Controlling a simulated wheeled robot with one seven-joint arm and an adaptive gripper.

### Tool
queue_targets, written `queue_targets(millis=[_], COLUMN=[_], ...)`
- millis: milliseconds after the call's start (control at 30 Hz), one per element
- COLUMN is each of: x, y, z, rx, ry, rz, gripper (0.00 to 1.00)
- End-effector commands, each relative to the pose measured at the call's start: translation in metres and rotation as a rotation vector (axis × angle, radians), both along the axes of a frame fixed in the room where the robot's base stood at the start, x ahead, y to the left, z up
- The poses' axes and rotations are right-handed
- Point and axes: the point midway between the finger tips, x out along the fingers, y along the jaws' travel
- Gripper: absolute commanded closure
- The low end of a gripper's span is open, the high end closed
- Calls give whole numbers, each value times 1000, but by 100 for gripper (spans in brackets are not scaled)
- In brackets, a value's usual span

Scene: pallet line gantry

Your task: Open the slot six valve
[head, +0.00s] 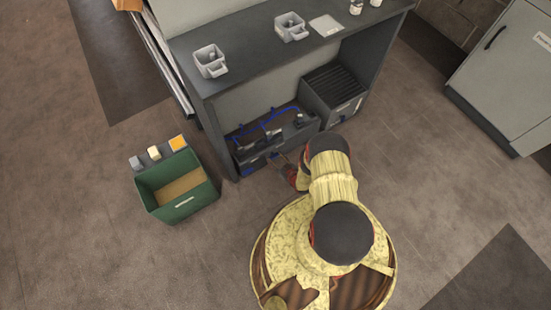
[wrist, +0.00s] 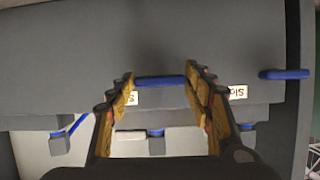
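A dark valve unit (head: 277,135) with blue hoses sits low under the workbench. In the wrist view its grey face (wrist: 60,70) fills most of the picture. One blue handle (wrist: 160,80) lies crosswise between my fingertips, and a second blue handle (wrist: 285,74) is to the right. Another label (wrist: 131,97) is mostly covered by my left finger. I cannot tell which handle is slot six. My gripper (wrist: 161,92) is open, its fingers either side of the middle handle; contact is not clear.
The grey workbench (head: 262,52) overhangs the valve unit and carries grey cups. A dark ribbed crate (head: 333,94) stands right of the unit. A green bin (head: 181,203) stands on the floor to the left. A grey cabinet (head: 505,80) is far right. The floor in between is clear.

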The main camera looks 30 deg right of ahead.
Motion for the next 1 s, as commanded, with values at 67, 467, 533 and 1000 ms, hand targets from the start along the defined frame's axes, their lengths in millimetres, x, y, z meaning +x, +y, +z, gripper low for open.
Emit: queue_targets(millis=[67, 467, 533, 1000], x=[0, 0, 0, -61], y=[0, 0, 0, -4], z=[0, 0, 0, 26], rx=[0, -2, -2, 0], ry=[0, -1, -1, 0], rz=[0, 1, 1, -4], gripper=[43, 32, 32, 32])
